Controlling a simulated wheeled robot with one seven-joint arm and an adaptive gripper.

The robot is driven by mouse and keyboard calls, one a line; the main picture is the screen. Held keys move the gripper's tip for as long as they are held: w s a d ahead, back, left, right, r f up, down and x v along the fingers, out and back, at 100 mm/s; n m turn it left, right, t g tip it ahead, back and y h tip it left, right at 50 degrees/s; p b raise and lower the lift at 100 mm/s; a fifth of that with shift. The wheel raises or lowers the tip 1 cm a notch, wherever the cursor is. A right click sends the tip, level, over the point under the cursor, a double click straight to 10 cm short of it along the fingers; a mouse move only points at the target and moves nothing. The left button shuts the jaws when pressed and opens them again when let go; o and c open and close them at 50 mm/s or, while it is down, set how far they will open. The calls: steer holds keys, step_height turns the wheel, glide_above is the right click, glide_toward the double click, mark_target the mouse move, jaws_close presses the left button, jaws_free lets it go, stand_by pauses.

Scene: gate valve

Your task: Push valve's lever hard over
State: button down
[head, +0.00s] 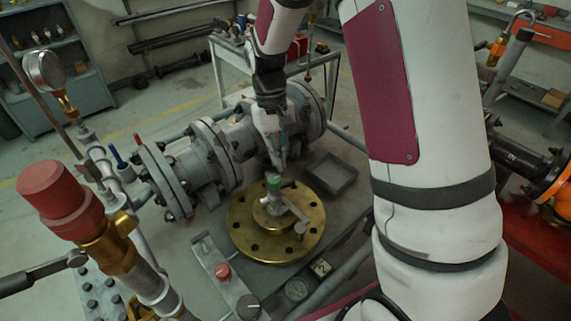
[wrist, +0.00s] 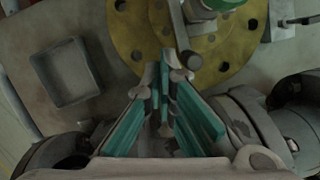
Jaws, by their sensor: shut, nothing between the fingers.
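The valve (head: 272,196) has a green cap and stands upright on a round brass flange (head: 245,232). Its grey lever (head: 294,210) reaches from the stem toward the near right in the head view. In the wrist view the lever (wrist: 179,25) runs down from the top edge, left of the green cap (wrist: 222,3). My gripper (head: 279,166) is above and behind the valve in the head view. In the wrist view its teal-padded fingers (wrist: 166,75) are shut and empty, with their tips close to the lever's lower end. I cannot tell whether they touch it.
A shallow grey tray (head: 330,175) lies right of the flange; it shows at left in the wrist view (wrist: 66,72). Large flanged pipework (head: 205,155) stands behind. A panel with a red knob (head: 222,271) is in front. A red-capped brass fitting (head: 75,210) rises at left.

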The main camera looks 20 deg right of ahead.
mark_target(282, 187)
steer(key=shift+s+r+p, duration=0.15)
steer(key=shift+s+p, duration=0.05)
steer(key=shift+s, duration=0.7)
steer(key=shift+s+r+p, duration=0.1)
steer(key=shift+s+p, duration=0.05)
steer(key=shift+s, duration=0.7)
